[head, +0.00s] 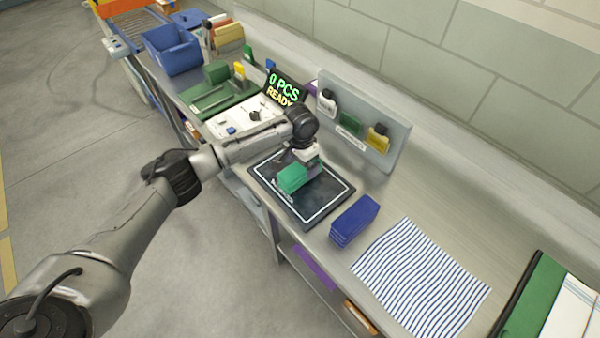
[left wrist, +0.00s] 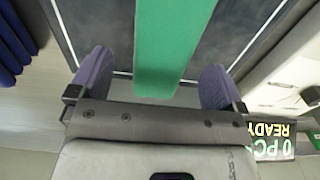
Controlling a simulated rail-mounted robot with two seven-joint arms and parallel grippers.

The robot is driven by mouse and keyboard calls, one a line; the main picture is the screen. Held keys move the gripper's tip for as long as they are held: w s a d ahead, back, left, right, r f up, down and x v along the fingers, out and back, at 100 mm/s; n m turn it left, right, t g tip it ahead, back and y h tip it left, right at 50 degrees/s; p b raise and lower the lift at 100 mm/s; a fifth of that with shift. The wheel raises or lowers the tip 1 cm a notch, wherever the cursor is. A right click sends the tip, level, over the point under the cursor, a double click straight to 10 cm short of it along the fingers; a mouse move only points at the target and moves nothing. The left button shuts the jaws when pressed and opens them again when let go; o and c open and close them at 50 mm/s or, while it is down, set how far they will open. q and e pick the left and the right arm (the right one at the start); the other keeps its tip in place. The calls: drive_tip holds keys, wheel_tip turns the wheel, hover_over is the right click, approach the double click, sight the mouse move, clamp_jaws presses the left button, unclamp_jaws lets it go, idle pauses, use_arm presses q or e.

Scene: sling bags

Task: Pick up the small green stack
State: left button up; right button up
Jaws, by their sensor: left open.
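The small green stack (head: 292,178) lies on a dark mat with a white border (head: 322,205) on the bench. My left gripper (head: 306,160) is just above and behind the stack in the head view. In the left wrist view the green stack (left wrist: 170,45) runs lengthwise between my left gripper's two purple-grey fingers (left wrist: 155,80). The fingers are open, with a gap on each side of the stack. The stack's far end is cut off by that view's edge. My right gripper is in neither view.
A blue stack (head: 354,220) lies right of the mat, before a striped cloth (head: 420,280). A display reading "0 PCS READY" (head: 284,88) stands behind. An upright panel (head: 362,125) with hanging pouches rises close behind the mat. A blue bin (head: 172,48) is at the far left.

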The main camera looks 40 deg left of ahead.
sight(300, 166)
use_arm(q)
drive_tip(key=shift+a+f+b, duration=0.15)
drive_tip(key=shift+f+b, duration=0.2)
drive_tip(key=shift+f, duration=2.1)
drive_tip(key=shift+c, duration=0.4)
drive_tip(key=c, duration=1)
drive_tip(key=shift+r, duration=0.1)
